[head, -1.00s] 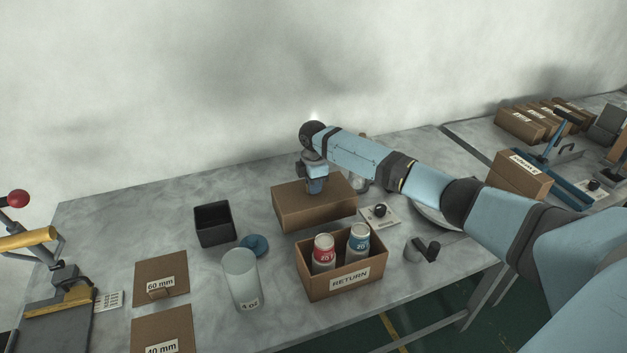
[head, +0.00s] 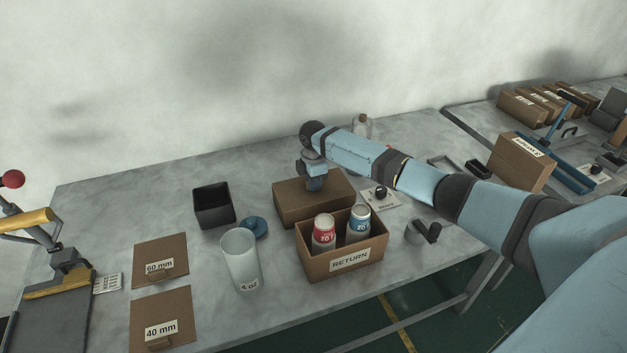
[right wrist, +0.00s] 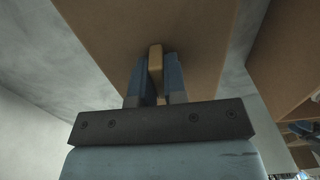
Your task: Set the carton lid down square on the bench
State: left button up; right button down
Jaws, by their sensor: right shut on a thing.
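The carton lid (head: 300,203) is a plain brown cardboard box shape at the middle of the bench (head: 120,215), just behind the RETURN box. My right gripper (head: 315,183) is above its top. In the right wrist view, the gripper (right wrist: 156,75) is shut on a tan grip tab (right wrist: 155,62) on the brown lid (right wrist: 200,30). The lid looks level. Its lower front edge is partly hidden by the RETURN box, and I cannot tell whether it touches the bench. My left gripper is not in view.
The RETURN box (head: 312,265) holds a red-labelled and a blue-labelled bottle, close in front of the lid. A black bin (head: 213,207), blue disc (head: 256,227) and clear cup (head: 241,262) stand left. A small knobbed unit (head: 381,198) is right.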

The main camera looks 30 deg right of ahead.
jog(key=shift+f, duration=0.1)
dwell(0.5)
jog(key=c, duration=1.1)
grip_release()
notch_tip(320, 180, up, 14)
jog(key=shift+f, duration=0.15)
